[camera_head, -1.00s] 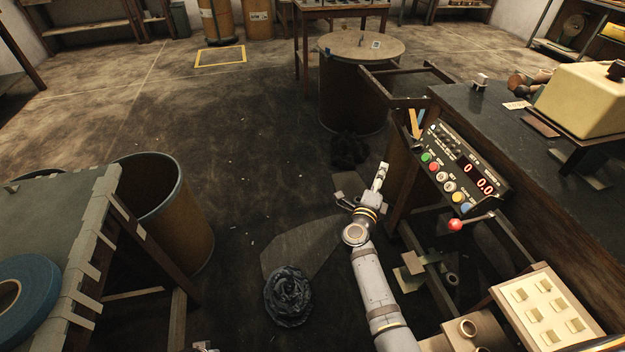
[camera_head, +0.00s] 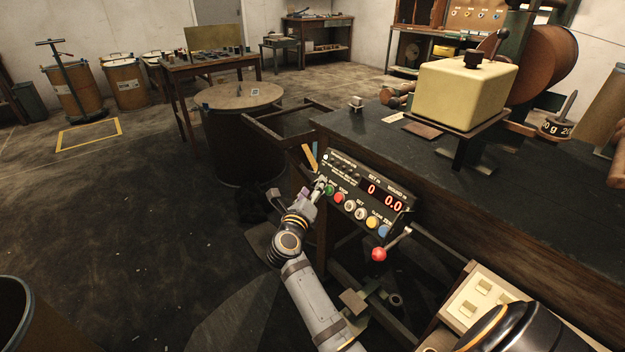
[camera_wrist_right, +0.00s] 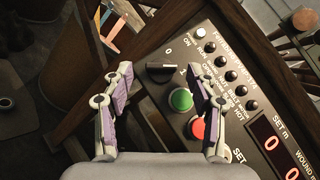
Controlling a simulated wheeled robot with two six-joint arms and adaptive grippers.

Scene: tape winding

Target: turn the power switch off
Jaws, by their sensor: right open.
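The black control panel (camera_head: 364,195) stands at the front edge of the dark bench, with red digits and coloured buttons. In the right wrist view, the black rotary power switch (camera_wrist_right: 161,70) sits at the panel's corner, beside the labels 0, 1 and ON. Its bar lies roughly across the picture; its pointer is too small to read surely. The green button (camera_wrist_right: 180,99) and red button (camera_wrist_right: 198,127) are close by. My right gripper (camera_head: 319,186) is at the panel's left end, open, its fingers apart on either side of the switch (camera_wrist_right: 159,72). It hides the switch in the head view.
A red-knobbed lever (camera_head: 379,253) sticks out below the panel. A cream box (camera_head: 465,95) stands on the dark bench (camera_head: 540,165). A brown drum (camera_head: 235,150) with a round top stands behind my right arm. The floor at left is mostly clear.

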